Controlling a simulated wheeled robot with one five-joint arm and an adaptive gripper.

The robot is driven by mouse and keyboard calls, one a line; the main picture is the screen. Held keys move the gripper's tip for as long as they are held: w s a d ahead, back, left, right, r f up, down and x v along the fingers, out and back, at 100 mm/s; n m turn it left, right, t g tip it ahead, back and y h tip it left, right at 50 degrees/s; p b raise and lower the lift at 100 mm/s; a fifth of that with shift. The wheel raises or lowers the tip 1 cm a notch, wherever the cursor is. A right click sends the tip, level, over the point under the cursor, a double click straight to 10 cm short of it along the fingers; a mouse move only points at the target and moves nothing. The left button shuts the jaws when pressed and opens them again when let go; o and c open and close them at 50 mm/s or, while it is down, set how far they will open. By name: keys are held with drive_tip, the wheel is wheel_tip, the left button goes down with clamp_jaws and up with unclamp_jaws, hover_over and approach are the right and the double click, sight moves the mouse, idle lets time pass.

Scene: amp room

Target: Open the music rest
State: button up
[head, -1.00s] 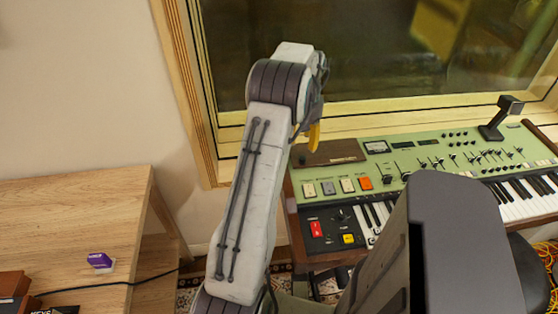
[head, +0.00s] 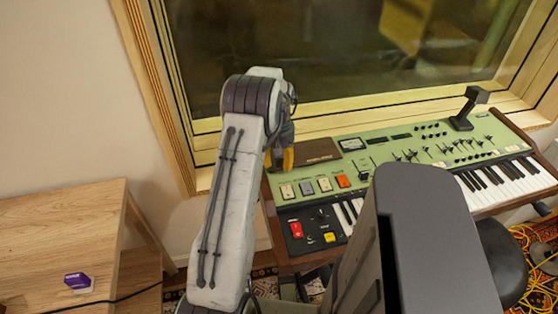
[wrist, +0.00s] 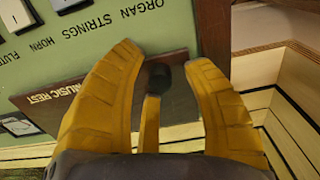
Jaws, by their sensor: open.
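The music rest (head: 321,150) is a brown wooden panel at the back left of the green keyboard (head: 377,169). In the wrist view the panel (wrist: 50,104) bears the words "MUSIC REST" and looks flat against the green top. My gripper (head: 283,160) is at the panel's left end in the head view. In the wrist view my gripper (wrist: 163,58) has its yellow fingers spread over the panel. A small dark knob (wrist: 158,77) shows between the fingers. I cannot tell whether they touch it. My fingers hide part of the panel.
A window with a wooden frame (head: 178,100) stands behind the keyboard. A wooden table (head: 60,225) with a small purple box (head: 78,281) is at left. A black post-like part (head: 464,112) rises from the keyboard's back right. Orange cables (head: 530,265) lie at lower right.

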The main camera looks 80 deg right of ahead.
drive_tip(key=shift+c, duration=0.2)
clamp_jaws()
idle(0.3)
